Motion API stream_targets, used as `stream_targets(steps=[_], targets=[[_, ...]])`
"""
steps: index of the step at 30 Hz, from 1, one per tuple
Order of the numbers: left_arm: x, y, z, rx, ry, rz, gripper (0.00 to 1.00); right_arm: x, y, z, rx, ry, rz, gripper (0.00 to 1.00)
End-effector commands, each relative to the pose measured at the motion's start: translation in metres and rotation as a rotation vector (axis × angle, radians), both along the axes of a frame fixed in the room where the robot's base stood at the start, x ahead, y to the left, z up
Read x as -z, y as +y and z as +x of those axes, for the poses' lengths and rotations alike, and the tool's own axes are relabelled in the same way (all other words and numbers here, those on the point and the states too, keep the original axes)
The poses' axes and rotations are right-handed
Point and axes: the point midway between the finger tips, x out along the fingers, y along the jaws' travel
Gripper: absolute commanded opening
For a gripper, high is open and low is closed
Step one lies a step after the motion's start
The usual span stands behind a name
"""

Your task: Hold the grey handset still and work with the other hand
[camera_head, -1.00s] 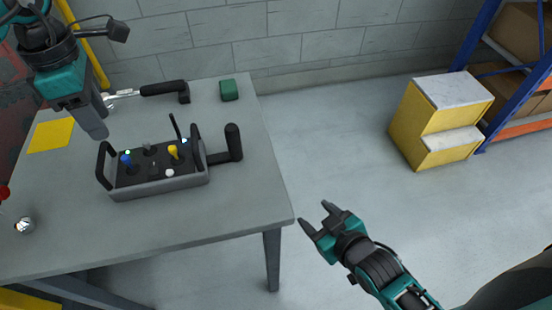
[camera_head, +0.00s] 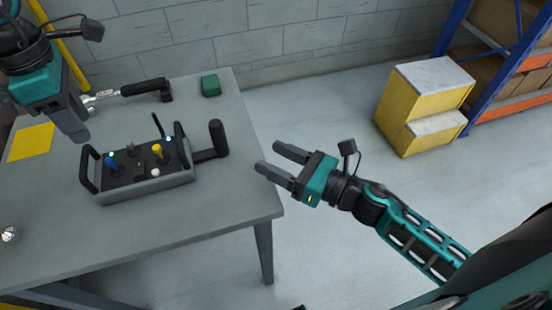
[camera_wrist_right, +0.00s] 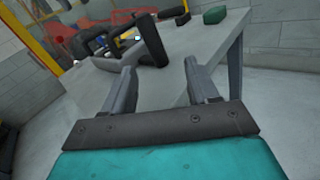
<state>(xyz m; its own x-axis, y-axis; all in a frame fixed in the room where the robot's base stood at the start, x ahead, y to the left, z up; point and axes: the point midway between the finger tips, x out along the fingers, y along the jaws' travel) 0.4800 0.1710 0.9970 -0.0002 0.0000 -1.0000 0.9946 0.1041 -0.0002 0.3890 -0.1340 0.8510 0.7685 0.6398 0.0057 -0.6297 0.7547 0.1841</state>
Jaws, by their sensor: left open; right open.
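The grey handset (camera_head: 150,193) lies on the table, with black loop handles at its ends, a blue and a yellow lever on top, and a black grip (camera_head: 216,139) sticking out on its right. In the right wrist view the black grip (camera_wrist_right: 153,42) shows beyond my fingers. My left gripper (camera_head: 76,134) is above the table behind the handset's left end, apart from it; its fingers overlap in the head view. My right gripper (camera_head: 276,160) is open and empty, beside the table's right edge, fingers pointing toward the handset's grip.
The grey table (camera_head: 120,240) also bears a black-handled tool (camera_head: 143,87), a green block (camera_head: 210,86), a yellow sheet (camera_head: 31,143) and a small shiny round item (camera_head: 9,235). Yellow steps (camera_head: 420,110) stand by a blue rack (camera_head: 447,40).

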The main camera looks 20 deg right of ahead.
Motion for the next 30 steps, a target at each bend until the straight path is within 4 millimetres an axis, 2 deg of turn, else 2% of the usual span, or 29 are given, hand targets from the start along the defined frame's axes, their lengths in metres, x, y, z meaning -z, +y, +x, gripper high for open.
stream_targets(steps=[4, 11, 24, 30], targets=[[0.0, 0.0, 0.0, 0.0, 0.0, 0.0, 0.43, -0.001, 0.004, -0.002, -0.048, -0.095, -0.116, 0.59], [0.0, 0.0, 0.0, 0.0, 0.0, 0.0, 0.43, -0.002, 0.017, 0.01, -0.061, -0.124, -0.146, 0.59], [0.0, 0.0, 0.0, 0.0, 0.0, 0.0, 0.43, -0.002, 0.072, 0.069, -0.059, -0.121, -0.143, 0.59], [0.0, 0.0, 0.0, 0.0, 0.0, 0.0, 0.43, -0.001, 0.088, 0.086, -0.057, -0.119, -0.143, 0.59]])
